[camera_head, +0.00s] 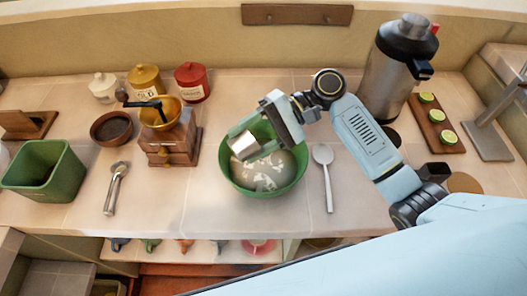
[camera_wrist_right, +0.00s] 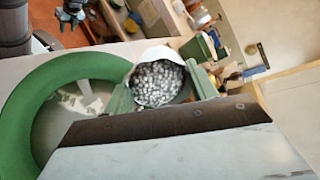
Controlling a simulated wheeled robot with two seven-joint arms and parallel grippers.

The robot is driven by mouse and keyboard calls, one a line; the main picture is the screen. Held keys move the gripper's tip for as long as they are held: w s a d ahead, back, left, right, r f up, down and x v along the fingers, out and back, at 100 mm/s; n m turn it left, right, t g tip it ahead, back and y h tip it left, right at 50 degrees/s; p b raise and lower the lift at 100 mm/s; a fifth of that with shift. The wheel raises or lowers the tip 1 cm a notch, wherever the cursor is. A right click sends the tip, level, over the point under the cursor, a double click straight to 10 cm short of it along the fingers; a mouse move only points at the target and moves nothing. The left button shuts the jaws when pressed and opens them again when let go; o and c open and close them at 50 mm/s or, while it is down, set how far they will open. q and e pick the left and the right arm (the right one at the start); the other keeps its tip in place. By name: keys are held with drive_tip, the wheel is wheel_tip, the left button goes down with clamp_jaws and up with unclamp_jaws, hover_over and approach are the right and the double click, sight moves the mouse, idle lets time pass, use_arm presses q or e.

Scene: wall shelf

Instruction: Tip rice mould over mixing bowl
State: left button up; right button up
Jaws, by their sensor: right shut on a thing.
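The green mixing bowl (camera_head: 296,185) stands mid-counter with a grey-green surface and white patches inside. My right gripper (camera_head: 246,146) is above the bowl's left-back part. It is shut on the rice mould (camera_head: 245,147), a small metal cup held tilted over the bowl. In the right wrist view, the mould's mouth is visible between the green fingers, with many whitish grains inside (camera_wrist_right: 158,83). The bowl's rim shows at left there (camera_wrist_right: 22,105). In that view, a small shape at top left may be my left gripper (camera_wrist_right: 70,14); its jaws are unclear.
A spoon (camera_head: 325,175) lies just right of the bowl and a wooden grinder (camera_head: 172,145) stands left. A steel flask (camera_head: 392,75) stands behind my right arm. A scoop (camera_head: 116,190) and green bin (camera_head: 45,172) are farther left. The counter's front edge is near the bowl.

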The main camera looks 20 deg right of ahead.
sight(245, 132)
drive_tip(key=shift+w+d+y+b, duration=0.1)
drive_tip(key=shift+d+y+b, duration=0.3)
drive_tip(key=shift+b, duration=0.3)
drive_tip(key=shift+w+d+r+y, duration=0.15)
drive_tip(key=shift+d+y, duration=0.1)
drive_tip(key=shift+y, duration=0.55)
idle(0.6)
drive_tip(key=shift+d+r+g+y, duration=0.25)
drive_tip(key=shift+r+g+y, duration=0.15)
drive_tip(key=shift+r+y, duration=0.45)
idle(0.6)
drive_tip(key=shift+w+d+f+m+g+y+b, duration=0.1)
drive_tip(key=shift+w+d+m+g+y+b, duration=0.15)
drive_tip(key=shift+y+b, duration=0.5)
drive_tip(key=shift+d+f+m+g+y+b, duration=0.15)
drive_tip(key=shift+d+m+y+b, duration=0.25)
drive_tip(key=shift+y, duration=0.6)
idle(1.2)
drive_tip(key=shift+a+r, duration=0.1)
drive_tip(key=shift+r, duration=0.25)
drive_tip(key=shift+w+d+r+y+p, duration=0.15)
drive_tip(key=shift+r+y+p, duration=0.1)
drive_tip(key=shift+r+y, duration=0.3)
drive_tip(key=shift+s+d+r+y+p, duration=0.1)
drive_tip(key=shift+r+y+p, duration=0.2)
drive_tip(key=shift+r, duration=0.35)
